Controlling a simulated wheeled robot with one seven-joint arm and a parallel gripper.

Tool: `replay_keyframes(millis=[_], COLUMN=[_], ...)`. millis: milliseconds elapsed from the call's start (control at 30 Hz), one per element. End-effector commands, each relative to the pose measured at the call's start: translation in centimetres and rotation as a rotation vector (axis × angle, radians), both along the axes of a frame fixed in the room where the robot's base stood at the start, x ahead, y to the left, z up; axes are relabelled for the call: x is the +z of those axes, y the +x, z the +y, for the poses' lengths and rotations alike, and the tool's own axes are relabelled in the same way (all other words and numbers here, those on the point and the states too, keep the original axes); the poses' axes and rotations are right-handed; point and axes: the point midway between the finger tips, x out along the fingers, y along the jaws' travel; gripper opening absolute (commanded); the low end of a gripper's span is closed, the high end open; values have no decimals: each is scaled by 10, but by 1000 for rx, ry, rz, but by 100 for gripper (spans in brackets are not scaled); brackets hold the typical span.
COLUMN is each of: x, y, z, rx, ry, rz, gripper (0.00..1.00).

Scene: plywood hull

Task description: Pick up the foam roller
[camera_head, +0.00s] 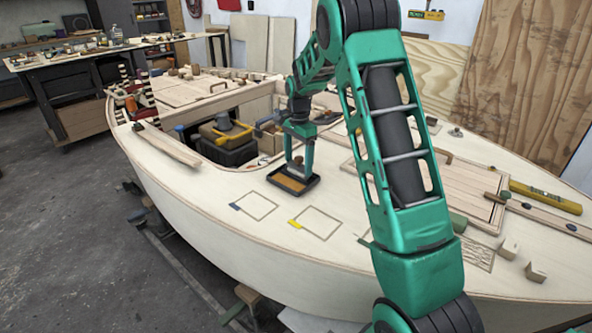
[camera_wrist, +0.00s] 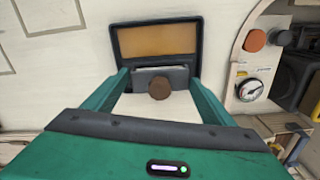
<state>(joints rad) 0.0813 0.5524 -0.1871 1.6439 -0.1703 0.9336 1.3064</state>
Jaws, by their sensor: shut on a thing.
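A shallow black tray (camera_head: 313,183) with an amber-brown inside lies on the pale plywood deck, near the edge of the hull's opening. It also shows in the wrist view (camera_wrist: 198,29). My gripper (camera_head: 297,166) points down at the tray. In the wrist view, my gripper (camera_wrist: 160,82) is shut on a grey piece with a round brown end (camera_wrist: 159,89), which I take to be the foam roller. It is at the tray's near edge; I cannot tell whether it touches the tray. In the head view my fingers mostly hide it.
A yellow and black toolbox (camera_head: 226,136) sits in the hull opening left of my gripper. Marked rectangles (camera_head: 318,223) lie on clear deck in front. A yellow level (camera_head: 545,197) and small wooden blocks (camera_head: 536,271) are at right. A round gauge (camera_wrist: 250,90) shows in the wrist view.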

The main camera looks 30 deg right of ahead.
Motion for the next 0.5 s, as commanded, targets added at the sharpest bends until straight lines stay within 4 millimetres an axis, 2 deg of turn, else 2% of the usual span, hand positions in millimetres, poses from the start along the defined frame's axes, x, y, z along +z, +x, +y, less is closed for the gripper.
replay_keyframes(millis=[267,467,500], x=[12,41,46], y=[0,1,-2], z=[0,-1,6], rx=[0,-1,1], ry=[0,0,0], rz=[-2,-4,-2], gripper=[51,51,51])
